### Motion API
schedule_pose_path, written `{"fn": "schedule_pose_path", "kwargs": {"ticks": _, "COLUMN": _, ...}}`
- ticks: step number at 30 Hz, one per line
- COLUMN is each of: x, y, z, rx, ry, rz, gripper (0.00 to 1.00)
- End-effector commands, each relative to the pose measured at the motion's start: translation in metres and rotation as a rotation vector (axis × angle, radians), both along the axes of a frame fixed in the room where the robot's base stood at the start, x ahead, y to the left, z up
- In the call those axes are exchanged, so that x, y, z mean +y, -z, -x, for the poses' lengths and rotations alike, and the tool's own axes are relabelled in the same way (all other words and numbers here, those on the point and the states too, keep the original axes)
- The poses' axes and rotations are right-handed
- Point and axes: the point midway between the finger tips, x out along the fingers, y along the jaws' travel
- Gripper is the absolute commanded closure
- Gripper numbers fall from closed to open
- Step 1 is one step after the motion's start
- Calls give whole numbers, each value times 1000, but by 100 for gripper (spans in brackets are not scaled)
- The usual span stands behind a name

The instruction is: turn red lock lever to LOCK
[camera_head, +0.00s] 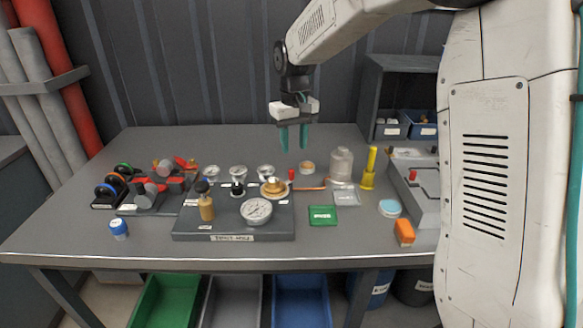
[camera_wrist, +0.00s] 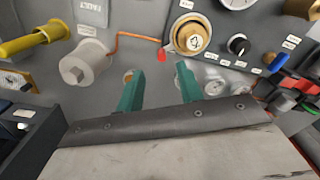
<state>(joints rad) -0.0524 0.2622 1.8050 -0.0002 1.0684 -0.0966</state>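My gripper (camera_head: 294,143) hangs above the back of the table with its two teal fingers pointing down, apart and empty. In the wrist view the open fingers (camera_wrist: 159,80) have a clear gap between them. A small red piece (camera_head: 291,174) stands by the brass knob (camera_head: 274,187) on the dark test panel, below my gripper; it also shows in the wrist view (camera_wrist: 163,54). Another small red lever (camera_head: 413,175) is on the grey box at the right. I cannot read a LOCK label, so I cannot tell which is the lock lever.
A pressure gauge (camera_head: 256,211) and a brass fitting (camera_head: 206,207) stand on the panel. Red-handled valves (camera_head: 185,163) are to the left. The back table strip is mostly free.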

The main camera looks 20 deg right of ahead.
Motion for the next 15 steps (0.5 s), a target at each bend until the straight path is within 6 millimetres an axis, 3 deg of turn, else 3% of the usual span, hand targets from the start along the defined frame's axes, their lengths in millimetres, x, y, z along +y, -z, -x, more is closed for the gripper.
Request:
{"fn": "schedule_pose_path", "kwargs": {"ticks": 4, "x": 2, "y": 15, "z": -17, "rx": 6, "ry": -8, "rz": 0, "gripper": 63}}
{"fn": "schedule_pose_path", "kwargs": {"ticks": 15, "x": 2, "y": 67, "z": -17, "rx": 9, "ry": -8, "rz": 0, "gripper": 63}}
